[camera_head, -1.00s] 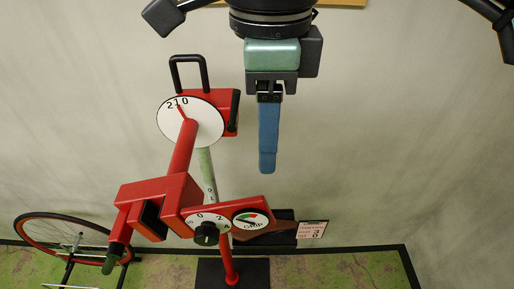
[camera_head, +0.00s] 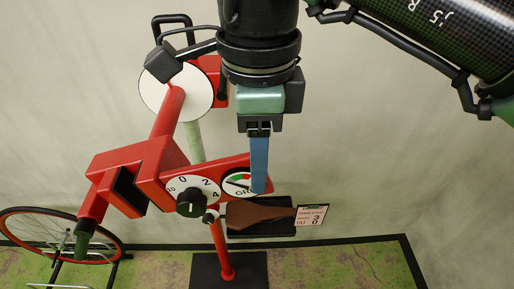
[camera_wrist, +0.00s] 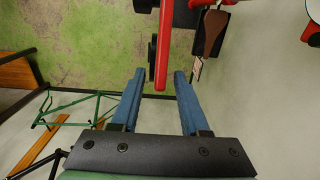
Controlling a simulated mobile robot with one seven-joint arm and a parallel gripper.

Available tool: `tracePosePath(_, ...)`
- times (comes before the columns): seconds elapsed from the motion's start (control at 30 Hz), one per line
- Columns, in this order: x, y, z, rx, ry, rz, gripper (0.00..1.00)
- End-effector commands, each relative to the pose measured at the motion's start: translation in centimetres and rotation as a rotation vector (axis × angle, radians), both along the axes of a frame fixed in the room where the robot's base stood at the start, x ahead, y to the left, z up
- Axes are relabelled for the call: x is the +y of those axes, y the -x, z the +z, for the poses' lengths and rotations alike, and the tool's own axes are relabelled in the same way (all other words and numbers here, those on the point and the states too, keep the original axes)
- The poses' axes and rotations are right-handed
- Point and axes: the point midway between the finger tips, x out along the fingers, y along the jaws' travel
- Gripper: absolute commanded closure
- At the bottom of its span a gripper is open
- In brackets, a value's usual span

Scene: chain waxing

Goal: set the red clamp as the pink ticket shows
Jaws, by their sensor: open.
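The red clamp (camera_head: 128,160) is a red repair-stand head with a black-lined jaw at its left end. A white dial with a black knob (camera_head: 191,204) and a grip gauge (camera_head: 237,183) with a green and red arc sit on its front. A large white disc (camera_head: 160,92) is at its upper end. The pink ticket (camera_head: 311,215) hangs at the right; its small print is unreadable, but a 3 and a 0 show. My gripper (camera_head: 259,190) points down in front of the gauge. In the wrist view my gripper (camera_wrist: 158,75) has its blue fingers apart, with a red bar (camera_wrist: 162,65) beyond them.
A brown saddle-shaped piece (camera_head: 260,215) on a black tray (camera_head: 285,229) lies right of the knob. A red stand post (camera_head: 224,255) rises from a black base plate. A bicycle wheel (camera_head: 20,222) is at the left. The wall area at right looks clear.

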Motion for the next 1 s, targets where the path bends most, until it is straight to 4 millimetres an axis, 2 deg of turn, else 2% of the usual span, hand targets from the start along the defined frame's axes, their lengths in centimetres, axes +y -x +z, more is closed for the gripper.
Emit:
tracePosePath(0.17, 0.00, 0.00, 0.06, 0.000, 0.000, 0.000, 0.55)
tracePosePath(0.27, 0.00, 0.00, 0.06, 0.000, 0.000, 0.000, 0.69)
tracePosePath(0.43, 0.01, 0.01, 0.07, 0.000, 0.000, 0.001, 1.00)
tracePosePath(1.0, 0.00, 0.01, 0.07, 0.000, 0.001, 0.001, 1.00)
